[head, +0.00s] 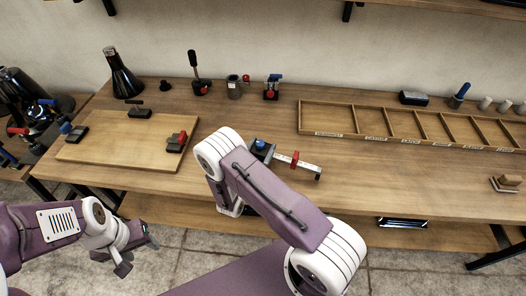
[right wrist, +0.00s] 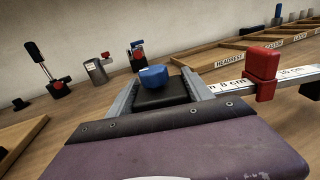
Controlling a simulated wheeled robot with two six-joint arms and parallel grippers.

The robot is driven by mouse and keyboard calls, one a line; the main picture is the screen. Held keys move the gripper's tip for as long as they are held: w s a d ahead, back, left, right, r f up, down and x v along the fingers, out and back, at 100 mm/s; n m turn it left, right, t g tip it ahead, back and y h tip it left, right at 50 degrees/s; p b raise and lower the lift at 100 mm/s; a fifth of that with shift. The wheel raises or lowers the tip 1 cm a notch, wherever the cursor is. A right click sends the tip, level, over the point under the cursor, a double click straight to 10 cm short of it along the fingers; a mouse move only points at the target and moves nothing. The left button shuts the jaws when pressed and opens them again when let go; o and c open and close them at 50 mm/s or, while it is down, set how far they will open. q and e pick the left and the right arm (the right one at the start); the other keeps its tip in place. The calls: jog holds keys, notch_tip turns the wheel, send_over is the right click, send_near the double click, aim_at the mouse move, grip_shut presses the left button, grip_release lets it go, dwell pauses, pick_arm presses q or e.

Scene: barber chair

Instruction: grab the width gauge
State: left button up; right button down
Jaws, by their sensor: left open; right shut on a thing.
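The width gauge (head: 306,166) lies over the middle of the wooden table. It has a pale marked bar, a red slider and a black head with a blue knob; its bar also shows in the right wrist view (right wrist: 296,76). My right gripper (right wrist: 163,92) is shut on the gauge's black head, one grey finger on each side, with the blue knob between them. In the head view my right arm hides most of that gripper. I cannot tell whether the gauge touches the table. My left gripper (head: 130,254) is open and empty, low in front of the table at the left.
A labelled wooden tray with compartments (head: 352,134) lies at the back right. A wooden board (head: 115,148) with black clamps is at the left. A dark bottle (head: 122,75), a lever tool (head: 200,86) and a metal cylinder (head: 234,89) stand along the back. The table's right front is mostly clear.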

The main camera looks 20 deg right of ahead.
notch_tip(320, 180, up, 2)
jog(key=shift+r, duration=0.15)
jog(key=s+d+r, duration=0.1)
jog(key=s, duration=0.1)
jog(key=s+d+r, duration=0.2)
jog(key=s, duration=0.1)
jog(key=s+d+r, duration=0.2)
jog(key=shift+s+d+r, duration=0.1)
jog(key=shift+s+d, duration=0.15)
jog(key=shift+s, duration=0.05)
jog(key=shift+s+d+r+p, duration=0.75)
jog(key=shift+s+p, duration=0.1)
jog(key=shift+s, duration=0.1)
